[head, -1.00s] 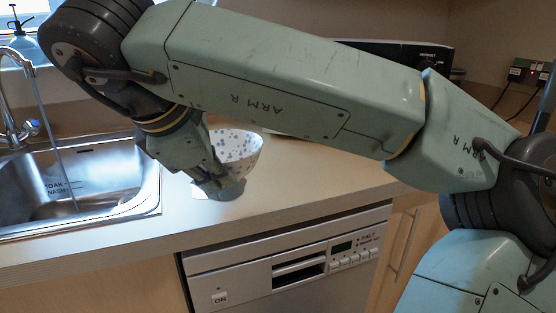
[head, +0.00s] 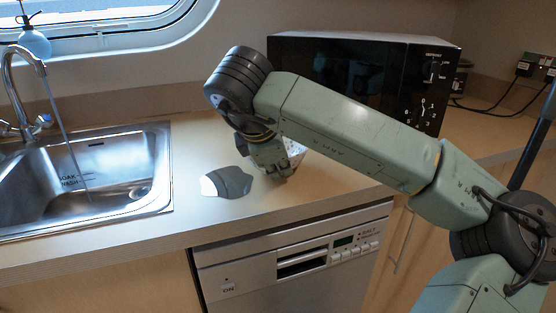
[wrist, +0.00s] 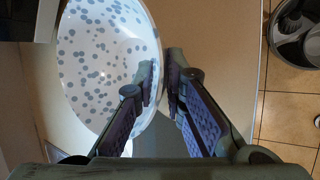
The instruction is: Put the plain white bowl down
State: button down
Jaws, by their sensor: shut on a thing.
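The bowl is not plain: it is white with grey spots. In the head view the bowl (head: 294,150) is mostly hidden behind my gripper (head: 275,172), over the counter right of the sink. In the wrist view the bowl (wrist: 100,60) fills the left side, and I look into its spotted inside. My gripper (wrist: 162,85) is shut on its wall near the rim, one finger on each side. Whether the bowl's base touches the counter cannot be told.
The sink (head: 110,160) with running tap is further left. A black microwave (head: 350,70) stands behind. A dishwasher (head: 300,262) is below the counter's front edge.

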jog(key=c, duration=1.7)
grip_release()
jog(key=shift+o, duration=0.2)
jog(key=b+v, duration=0.1)
jog(key=v, duration=1.1)
jog(key=shift+b, duration=0.35)
